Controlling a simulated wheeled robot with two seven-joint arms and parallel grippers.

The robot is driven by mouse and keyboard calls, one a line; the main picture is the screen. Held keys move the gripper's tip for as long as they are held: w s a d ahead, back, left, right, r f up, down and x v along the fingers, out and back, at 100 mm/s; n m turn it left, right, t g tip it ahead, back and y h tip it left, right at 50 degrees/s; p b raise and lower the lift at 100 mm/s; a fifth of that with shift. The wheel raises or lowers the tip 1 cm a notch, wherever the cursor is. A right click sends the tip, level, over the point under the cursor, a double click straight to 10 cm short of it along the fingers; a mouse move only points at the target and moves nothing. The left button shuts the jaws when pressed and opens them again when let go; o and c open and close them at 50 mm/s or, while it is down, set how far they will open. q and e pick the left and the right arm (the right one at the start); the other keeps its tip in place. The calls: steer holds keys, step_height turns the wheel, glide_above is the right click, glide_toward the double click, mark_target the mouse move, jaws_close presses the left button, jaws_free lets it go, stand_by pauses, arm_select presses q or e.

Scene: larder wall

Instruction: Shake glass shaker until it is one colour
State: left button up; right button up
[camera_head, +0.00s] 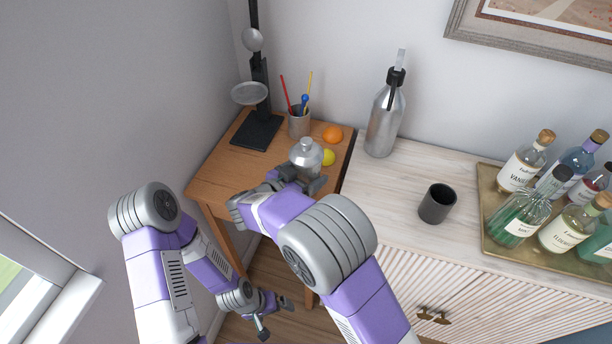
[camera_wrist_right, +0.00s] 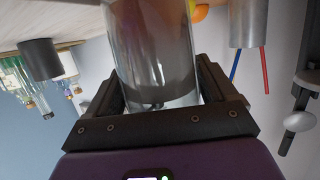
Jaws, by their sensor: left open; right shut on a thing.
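The glass shaker (camera_head: 306,156) is above the small wooden table, its domed, shiny top facing up. My right gripper (camera_head: 298,180) is shut around it, and my right arm hides its lower part in the head view. In the right wrist view the shaker (camera_wrist_right: 153,45) stands between the two dark fingers. Its glass looks grey-brown, with a paler clear band by the gripper; I cannot tell if the contents are one colour. My left gripper (camera_head: 274,315) is open and empty, low in front of the table, over the floor.
On the wooden table (camera_head: 225,165) are an orange (camera_head: 333,134), a yellow fruit (camera_head: 328,157), a cup of sticks (camera_head: 299,123) and a black stand (camera_head: 257,130). On the pale cabinet are a metal siphon (camera_head: 385,120), a dark cup (camera_head: 437,204) and a bottle tray (camera_head: 485,180).

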mark_target(303, 150)
step_height(303, 150, up, 9)
steer(key=p, duration=0.3)
step_height(303, 150, up, 8)
steer(key=p, duration=0.8)
steer(key=shift+f+p, duration=0.1)
steer(key=shift+p, duration=0.25)
steer(key=shift+f, duration=0.1)
